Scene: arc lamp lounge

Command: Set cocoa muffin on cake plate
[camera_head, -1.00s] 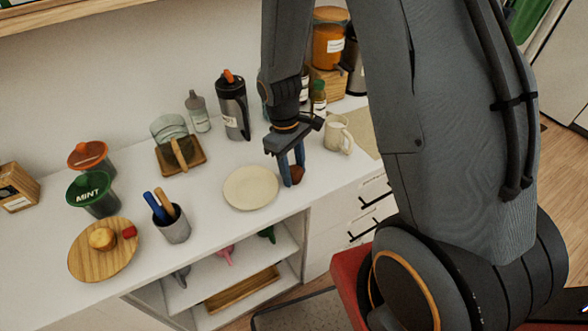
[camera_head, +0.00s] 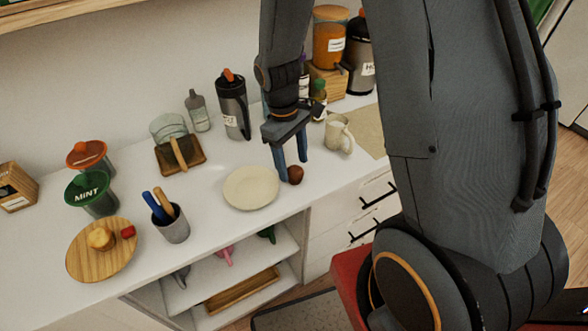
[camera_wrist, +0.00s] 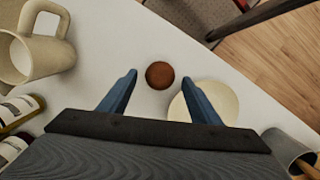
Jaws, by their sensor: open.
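The cocoa muffin (camera_head: 295,175) is a small round brown thing on the white counter, just right of the cake plate (camera_head: 251,188). The cake plate is cream, round and empty. My gripper (camera_head: 292,168) is open above the counter, its blue fingers pointing down close to the muffin. In the wrist view, the muffin (camera_wrist: 160,75) lies beyond and between the two spread fingertips (camera_wrist: 165,85), not gripped. The plate (camera_wrist: 218,103) is partly hidden there behind the right finger.
A cream mug (camera_head: 339,135) stands right of my gripper. A cup with utensils (camera_head: 172,228) stands left of the plate, near a wooden board (camera_head: 84,262) with a muffin and a red piece. The counter's front edge runs close to the muffin.

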